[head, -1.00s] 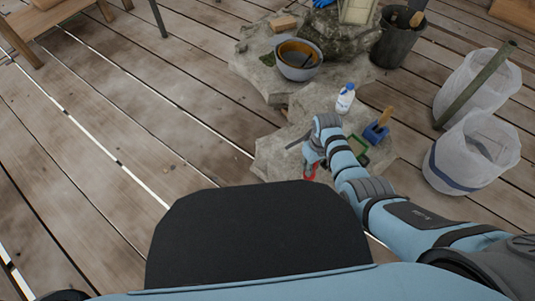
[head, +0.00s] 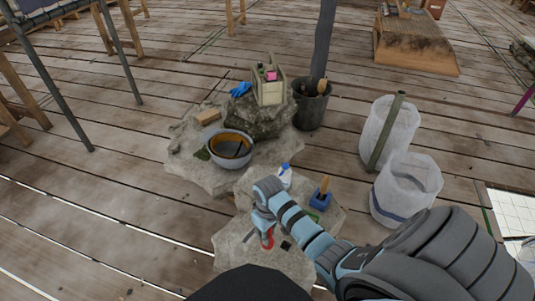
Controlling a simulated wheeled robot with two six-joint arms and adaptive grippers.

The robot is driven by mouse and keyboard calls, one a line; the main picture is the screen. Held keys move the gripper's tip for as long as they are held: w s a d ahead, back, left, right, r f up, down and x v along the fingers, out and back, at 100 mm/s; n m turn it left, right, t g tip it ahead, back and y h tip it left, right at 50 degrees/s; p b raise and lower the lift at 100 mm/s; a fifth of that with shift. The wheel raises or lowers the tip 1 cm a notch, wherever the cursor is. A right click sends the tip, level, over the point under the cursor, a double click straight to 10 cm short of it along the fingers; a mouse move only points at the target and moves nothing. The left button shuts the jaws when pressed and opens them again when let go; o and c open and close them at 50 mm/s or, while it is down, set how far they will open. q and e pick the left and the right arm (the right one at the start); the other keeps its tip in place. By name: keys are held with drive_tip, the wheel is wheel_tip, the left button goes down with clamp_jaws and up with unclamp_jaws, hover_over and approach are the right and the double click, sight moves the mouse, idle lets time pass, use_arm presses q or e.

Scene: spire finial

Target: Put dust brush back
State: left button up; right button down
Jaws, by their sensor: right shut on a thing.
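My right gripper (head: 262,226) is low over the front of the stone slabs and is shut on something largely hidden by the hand. A thin grey piece (head: 249,236) sticks out on its left and a red piece (head: 267,240) shows below it; I cannot tell whether either is the held thing. I cannot surely identify the dust brush. A wooden handle (head: 325,184) stands upright in a small blue holder (head: 321,199) right of my wrist. Another brown handle (head: 321,87) stands in the dark bucket (head: 311,110) at the back. My left gripper is not in view.
A white and blue bottle (head: 284,175) stands just behind my wrist. A grey bowl (head: 230,148) sits on the left slab. White bags (head: 405,190) stand right.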

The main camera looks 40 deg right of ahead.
sight(267, 248)
wheel_tip(267, 248, down, 8)
drive_tip(key=b, duration=0.3)
drive_tip(key=shift+r, duration=0.15)
wheel_tip(267, 248, down, 3)
drive_tip(key=shift+f+b, duration=0.2)
drive_tip(key=shift+b, duration=0.9)
wheel_tip(267, 248, down, 3)
drive_tip(key=shift+r+b, duration=0.1)
drive_tip(key=shift+b, duration=0.7)
drive_tip(key=c, duration=1.3)
unclamp_jaws()
drive_tip(key=shift+c, duration=0.2)
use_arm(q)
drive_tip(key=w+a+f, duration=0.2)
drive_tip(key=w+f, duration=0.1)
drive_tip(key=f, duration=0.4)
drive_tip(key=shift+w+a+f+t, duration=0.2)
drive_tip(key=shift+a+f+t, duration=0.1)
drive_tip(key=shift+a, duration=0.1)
use_arm(e)
drive_tip(key=shift+r, duration=0.1)
